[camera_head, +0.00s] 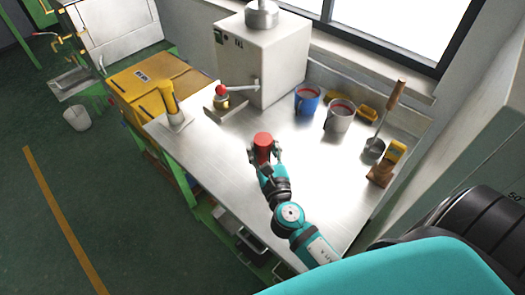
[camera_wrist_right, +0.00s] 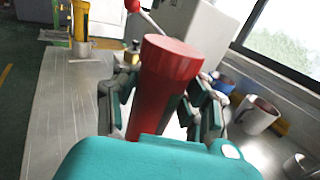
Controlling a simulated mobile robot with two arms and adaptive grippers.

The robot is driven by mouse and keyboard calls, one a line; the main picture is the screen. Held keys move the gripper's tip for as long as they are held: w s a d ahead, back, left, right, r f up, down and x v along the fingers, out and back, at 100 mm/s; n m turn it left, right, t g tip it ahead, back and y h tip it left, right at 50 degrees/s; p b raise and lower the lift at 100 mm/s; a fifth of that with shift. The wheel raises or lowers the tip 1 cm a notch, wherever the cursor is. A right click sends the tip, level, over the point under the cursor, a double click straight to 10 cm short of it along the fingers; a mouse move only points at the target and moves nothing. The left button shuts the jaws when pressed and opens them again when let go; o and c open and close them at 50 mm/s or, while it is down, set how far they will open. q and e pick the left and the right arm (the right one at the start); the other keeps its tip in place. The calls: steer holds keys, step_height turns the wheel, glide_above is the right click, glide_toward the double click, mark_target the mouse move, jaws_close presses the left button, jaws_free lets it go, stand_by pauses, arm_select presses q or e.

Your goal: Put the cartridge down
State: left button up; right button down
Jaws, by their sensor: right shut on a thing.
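The cartridge is a red cylinder (camera_head: 263,141) held upright over the steel table (camera_head: 190,150). My right gripper (camera_head: 264,158) is shut on it from the near side. In the right wrist view the red cartridge (camera_wrist_right: 165,90) stands between the two fingers of my right gripper (camera_wrist_right: 163,110). Its lower end is hidden behind my wrist, so I cannot tell whether it touches the table. My left gripper is not in view.
A white machine (camera_head: 262,60) with a red-knobbed lever (camera_head: 222,90) stands behind. A blue mug (camera_head: 307,99), a grey mug (camera_head: 339,116) and a ladle (camera_head: 376,147) are at the back right. A yellow tool (camera_head: 168,98) stands at left. The table around the cartridge is clear.

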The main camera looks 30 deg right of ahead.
steer(key=shift+a+f, duration=0.1)
steer(key=shift+f, duration=1)
steer(key=shift+f+b, duration=0.15)
steer(key=shift+b, duration=0.2)
steer(key=c, duration=0.7)
jaws_free()
steer(key=shift+s, duration=0.2)
steer(key=shift+b+v, duration=2.05)
steer(key=shift+v, duration=3.85)
steer(key=shift+a, duration=0.1)
